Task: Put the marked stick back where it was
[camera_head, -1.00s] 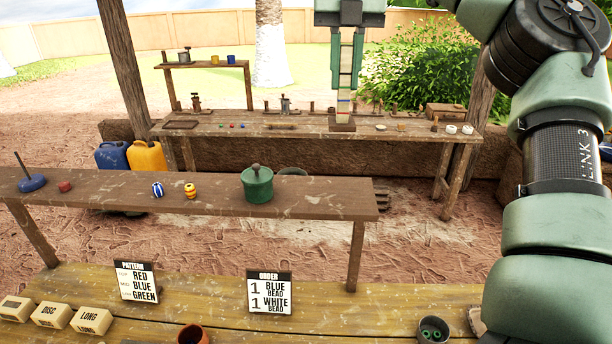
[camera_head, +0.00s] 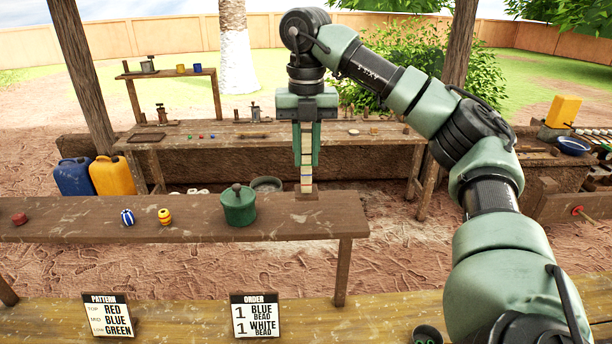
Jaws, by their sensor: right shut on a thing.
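My right gripper (camera_head: 306,160) points down over the right part of the near bench (camera_head: 290,220), right of the green pot. It is shut on the marked stick (camera_head: 306,172), a pale upright strip with dark cross marks. The fingers hide part of the stick. A brown block (camera_head: 306,194) shows at its lower end, against the bench top. I cannot tell whether the block touches the bench. My left gripper is out of view.
A lidded green pot (camera_head: 238,206) stands close left of the stick. Striped blue (camera_head: 127,217) and yellow (camera_head: 164,216) beads and a red piece (camera_head: 19,219) lie farther left. The long back table (camera_head: 220,132) is behind. Pattern (camera_head: 108,316) and order (camera_head: 255,316) signs stand in front.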

